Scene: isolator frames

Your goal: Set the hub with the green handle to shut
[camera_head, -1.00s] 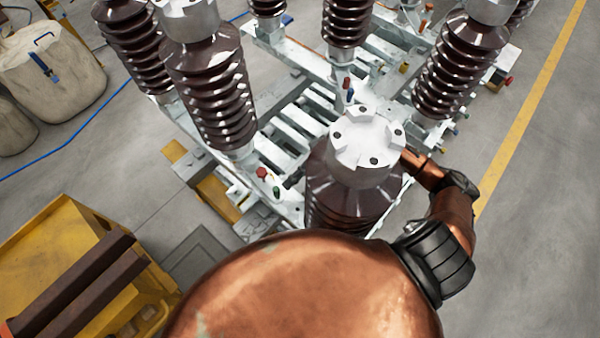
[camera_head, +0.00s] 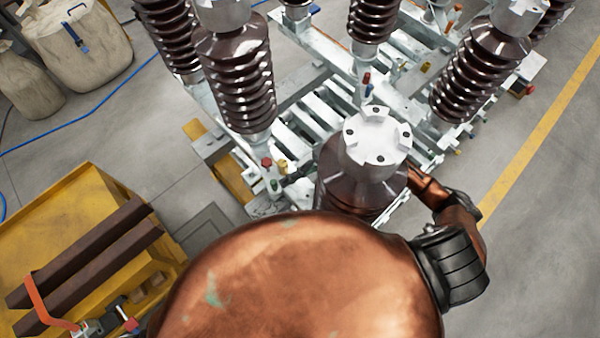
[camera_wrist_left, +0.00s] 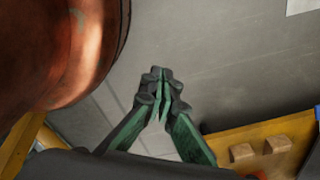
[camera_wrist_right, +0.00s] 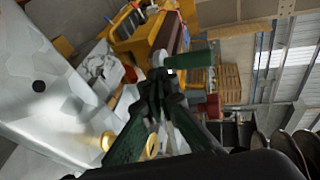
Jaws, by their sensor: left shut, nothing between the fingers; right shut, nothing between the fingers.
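The hub's green handle (camera_wrist_right: 192,60) shows in the right wrist view as a short green cylinder just beyond my right gripper. In the head view it is a small green spot (camera_head: 274,185) low on the metal frame, left of the front insulator. My right gripper (camera_wrist_right: 161,80) is shut and empty, its tips close to the handle's left end; I cannot tell whether they touch. In the head view the front insulator hides most of that gripper. My left gripper (camera_wrist_left: 163,82) is shut and empty over the floor, away from the hub. The hub's setting is not readable.
A red handle (camera_head: 267,163) sits beside the green one. Brown ribbed insulators (camera_head: 235,80) stand around the frame, with one (camera_head: 360,185) directly in front of me. A yellow cart (camera_head: 80,215) with dark beams is at lower left. Floor is clear at right (camera_head: 540,240).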

